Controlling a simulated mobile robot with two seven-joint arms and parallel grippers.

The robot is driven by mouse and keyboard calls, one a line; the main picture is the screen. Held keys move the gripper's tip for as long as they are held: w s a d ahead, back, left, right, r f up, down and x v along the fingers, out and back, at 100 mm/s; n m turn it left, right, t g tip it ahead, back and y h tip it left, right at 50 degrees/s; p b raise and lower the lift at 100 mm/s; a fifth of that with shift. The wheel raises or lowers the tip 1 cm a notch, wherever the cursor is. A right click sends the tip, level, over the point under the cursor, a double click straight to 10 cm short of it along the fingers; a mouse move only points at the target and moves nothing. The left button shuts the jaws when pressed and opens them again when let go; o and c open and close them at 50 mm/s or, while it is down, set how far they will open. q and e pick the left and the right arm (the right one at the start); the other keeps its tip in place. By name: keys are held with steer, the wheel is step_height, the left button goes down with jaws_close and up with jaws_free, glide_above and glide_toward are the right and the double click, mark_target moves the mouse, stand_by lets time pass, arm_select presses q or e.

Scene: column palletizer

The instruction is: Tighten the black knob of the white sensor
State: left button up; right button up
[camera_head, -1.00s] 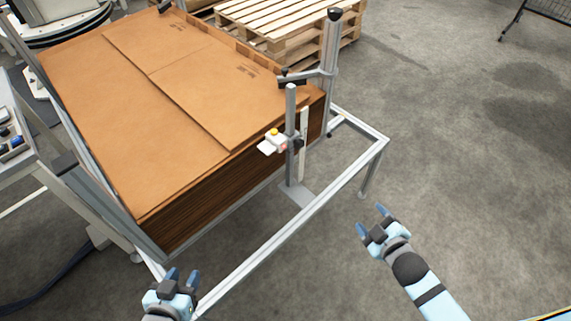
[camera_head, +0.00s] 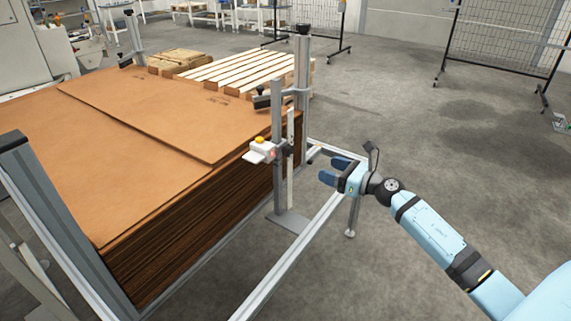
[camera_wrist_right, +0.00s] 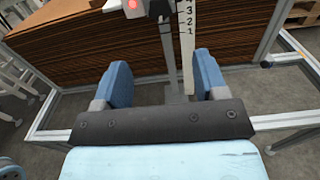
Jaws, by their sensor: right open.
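The white sensor (camera_head: 262,151) with a yellow top and a small red light is mounted on an upright metal post beside the cardboard stack. Its black knob (camera_head: 284,150) shows as a dark part on the post side of the sensor. In the right wrist view the sensor (camera_wrist_right: 131,6) is cut off by the top edge. My right gripper (camera_head: 330,170) is open and empty, to the right of the post and a little lower than the sensor. In the wrist view its blue fingers (camera_wrist_right: 160,82) are apart, with the post between and beyond them. My left gripper is out of view.
A tall stack of brown cardboard sheets (camera_head: 150,130) stands left of the post. A white numbered scale (camera_head: 291,160) runs along the post. A low metal frame (camera_head: 290,258) surrounds the area. A wooden pallet (camera_head: 240,72) lies behind.

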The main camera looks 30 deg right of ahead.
mark_target(291, 154)
steer(key=x, duration=1.1)
steer(key=shift+w+b, duration=0.1)
steer(key=shift+b, duration=0.2)
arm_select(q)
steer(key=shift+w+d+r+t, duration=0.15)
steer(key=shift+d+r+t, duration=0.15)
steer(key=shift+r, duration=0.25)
arm_select(e)
steer(key=shift+x, duration=0.8)
steer(key=shift+c, duration=0.4)
steer(key=c, duration=0.8)
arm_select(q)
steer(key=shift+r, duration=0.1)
arm_select(e)
steer(key=shift+c, duration=0.2)
